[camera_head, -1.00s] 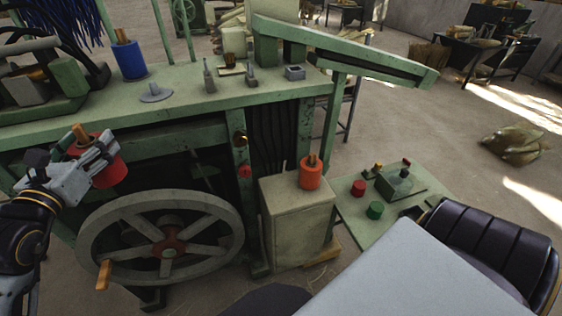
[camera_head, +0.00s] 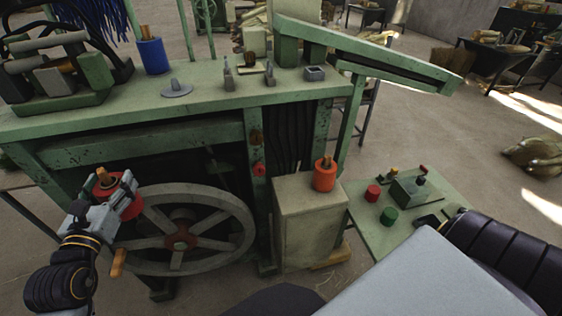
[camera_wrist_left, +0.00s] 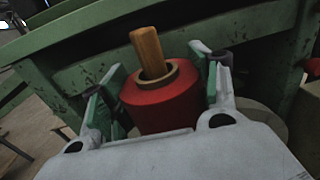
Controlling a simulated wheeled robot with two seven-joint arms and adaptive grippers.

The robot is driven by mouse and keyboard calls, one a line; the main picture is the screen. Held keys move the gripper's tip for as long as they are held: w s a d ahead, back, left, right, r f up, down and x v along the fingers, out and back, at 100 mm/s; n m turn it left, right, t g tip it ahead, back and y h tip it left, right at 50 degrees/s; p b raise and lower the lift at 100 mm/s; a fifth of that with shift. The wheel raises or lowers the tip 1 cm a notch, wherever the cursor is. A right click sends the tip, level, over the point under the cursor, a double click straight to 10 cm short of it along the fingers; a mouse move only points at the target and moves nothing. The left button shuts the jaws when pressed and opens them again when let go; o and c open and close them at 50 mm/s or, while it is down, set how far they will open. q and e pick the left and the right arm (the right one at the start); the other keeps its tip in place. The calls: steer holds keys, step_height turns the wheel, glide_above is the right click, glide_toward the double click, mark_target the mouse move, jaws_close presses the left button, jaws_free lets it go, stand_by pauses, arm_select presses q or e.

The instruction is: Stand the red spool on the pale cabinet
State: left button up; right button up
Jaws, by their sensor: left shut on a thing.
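The red spool (camera_head: 130,208), with an orange-brown core pin, is held by my left gripper (camera_head: 124,200) in front of the green bench, near the upper left of the handwheel. In the left wrist view the red spool (camera_wrist_left: 165,100) sits between the two fingers, its wooden pin pointing up and slightly tilted. My left gripper is shut on it. The pale cabinet (camera_head: 306,228) stands on the floor right of the handwheel. My right gripper is not in view.
The grey handwheel (camera_head: 240,235) with a wooden handle lies between my left gripper and the cabinet. The green bench (camera_head: 200,98) overhangs behind, with a blue spool (camera_head: 153,56) on it. A low green panel (camera_head: 375,225) with red and green buttons stands right of the cabinet.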

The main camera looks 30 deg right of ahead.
arm_select(q)
steer(key=s+a+f+n+y, duration=0.1)
steer(key=s+a+f+y, duration=0.1)
steer(key=f, duration=0.5)
steer(key=s+a+f+n+t+y, duration=0.1)
steer(key=s+a+f+n+y, duration=0.1)
steer(key=f, duration=0.6)
steer(key=s+a+f+n+y, duration=0.1)
steer(key=s+a+f+y, duration=0.2)
steer(key=a+f, duration=0.3)
step_height(320, 180, down, 2)
steer(key=shift+s+f+n, duration=0.15)
steer(key=shift+s+n, duration=0.05)
steer(key=shift+n, duration=0.1)
steer(key=shift+s+f, duration=0.1)
